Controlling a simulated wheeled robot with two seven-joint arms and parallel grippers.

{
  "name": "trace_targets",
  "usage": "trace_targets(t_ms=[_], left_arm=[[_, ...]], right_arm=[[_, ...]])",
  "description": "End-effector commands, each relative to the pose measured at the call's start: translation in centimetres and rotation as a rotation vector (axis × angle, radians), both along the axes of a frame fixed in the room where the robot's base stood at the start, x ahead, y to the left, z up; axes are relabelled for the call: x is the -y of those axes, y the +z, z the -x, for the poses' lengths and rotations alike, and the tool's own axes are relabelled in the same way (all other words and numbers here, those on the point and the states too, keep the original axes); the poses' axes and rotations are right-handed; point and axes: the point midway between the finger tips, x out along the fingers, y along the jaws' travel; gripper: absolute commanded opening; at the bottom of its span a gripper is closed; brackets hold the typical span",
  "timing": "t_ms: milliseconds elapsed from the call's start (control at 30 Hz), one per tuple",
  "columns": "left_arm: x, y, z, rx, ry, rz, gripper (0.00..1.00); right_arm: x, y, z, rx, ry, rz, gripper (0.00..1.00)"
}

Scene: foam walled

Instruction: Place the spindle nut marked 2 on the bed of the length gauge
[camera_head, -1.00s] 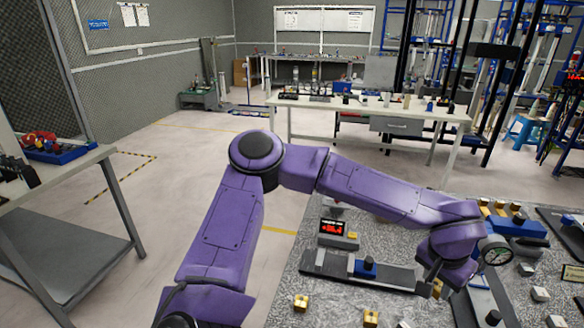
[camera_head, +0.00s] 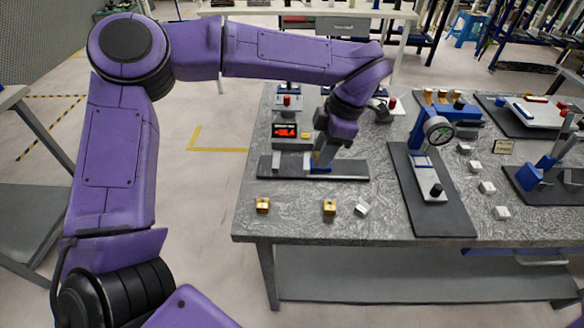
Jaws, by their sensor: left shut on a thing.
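The length gauge (camera_head: 346,173) has a long dark base with a lighter strip and a small blue part (camera_head: 319,168) near its middle. A red digital readout (camera_head: 285,130) stands behind its left end. My left gripper (camera_head: 322,160) points down at the gauge, right by the blue part. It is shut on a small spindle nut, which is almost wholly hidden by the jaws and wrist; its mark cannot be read. I cannot tell whether the nut touches the bed. My right gripper is not in view.
Two brass nuts (camera_head: 263,205) (camera_head: 330,207) and a silvery one (camera_head: 362,209) lie near the front edge of the speckled bench (camera_head: 300,228). A dial gauge (camera_head: 438,132) stands to the right on a dark plate. Several pale blocks (camera_head: 487,188) lie beyond it.

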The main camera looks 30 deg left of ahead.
Motion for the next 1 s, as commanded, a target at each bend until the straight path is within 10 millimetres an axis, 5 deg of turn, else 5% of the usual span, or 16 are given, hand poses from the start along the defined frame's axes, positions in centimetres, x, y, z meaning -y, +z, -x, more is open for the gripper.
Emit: trace_targets(t_ms=[700, 1000], left_arm=[[-0.8, 2.0, 4.8, -0.003, 2.341, 0.008, 0.0], [-0.9, 2.5, 6.1, -0.001, 2.965, 0.0, 0.0]], right_arm=[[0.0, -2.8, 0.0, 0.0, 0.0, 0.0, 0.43], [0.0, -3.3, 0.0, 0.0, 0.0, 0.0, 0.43]])
